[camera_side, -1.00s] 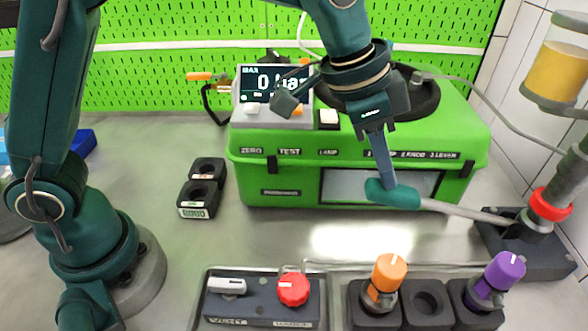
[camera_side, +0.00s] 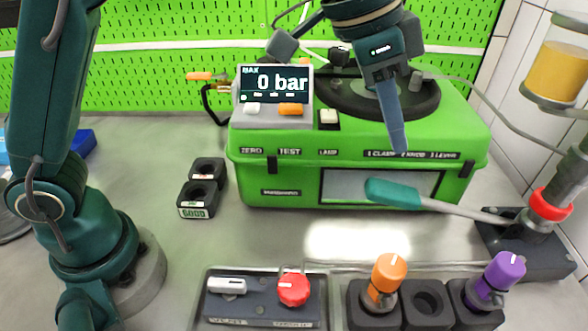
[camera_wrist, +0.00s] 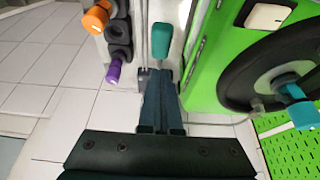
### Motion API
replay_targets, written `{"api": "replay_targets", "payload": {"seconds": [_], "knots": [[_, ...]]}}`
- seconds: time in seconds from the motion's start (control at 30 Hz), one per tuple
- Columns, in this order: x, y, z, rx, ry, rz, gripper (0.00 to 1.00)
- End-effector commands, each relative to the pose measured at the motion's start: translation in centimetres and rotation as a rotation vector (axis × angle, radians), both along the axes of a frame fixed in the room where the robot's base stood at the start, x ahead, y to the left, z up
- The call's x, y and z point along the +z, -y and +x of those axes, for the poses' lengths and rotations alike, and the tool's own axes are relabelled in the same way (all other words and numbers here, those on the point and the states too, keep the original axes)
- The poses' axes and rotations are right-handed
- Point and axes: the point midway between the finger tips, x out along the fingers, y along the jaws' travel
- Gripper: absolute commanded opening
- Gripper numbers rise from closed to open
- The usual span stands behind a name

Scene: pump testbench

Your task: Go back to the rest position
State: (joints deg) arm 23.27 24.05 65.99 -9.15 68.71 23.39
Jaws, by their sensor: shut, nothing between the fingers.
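My gripper (camera_side: 398,150) is shut and empty. In the side view it points down in front of the green test case (camera_side: 270,175), above the teal-handled lever (camera_side: 395,193). The fingers look apart from the lever. In the wrist view my gripper (camera_wrist: 160,72) points toward the teal handle (camera_wrist: 162,40), with the green case (camera_wrist: 215,60) to the right. The case's display (camera_side: 275,83) reads 0 bar.
Orange (camera_side: 389,272) and purple (camera_side: 507,270) knobs stand in black holders. A black block marked GOOD (camera_side: 198,199) stands left of the case. Open table lies between.

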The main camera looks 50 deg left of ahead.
Motion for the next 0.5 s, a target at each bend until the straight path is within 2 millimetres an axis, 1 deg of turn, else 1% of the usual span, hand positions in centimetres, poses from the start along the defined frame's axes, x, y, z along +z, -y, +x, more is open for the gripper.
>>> {"api": "replay_targets", "payload": {"seconds": [0.07,0.13,0.23,0.33,0.43,0.5], "knots": [[1.0,-0.6,0.3,0.019,0.025,-0.01,0.0],[2.5,-1.6,0.3,0.04,0.058,-0.024,0.0],[4.4,-3.9,-0.6,0.091,0.094,-0.028,0.0],[5.6,-6.7,-2.3,0.168,0.121,-0.029,0.0],[5.9,-9.3,-4.3,0.255,0.139,-0.029,0.0],[5.7,-10.9,-5.9,0.32,0.149,-0.029,0.0]]}}
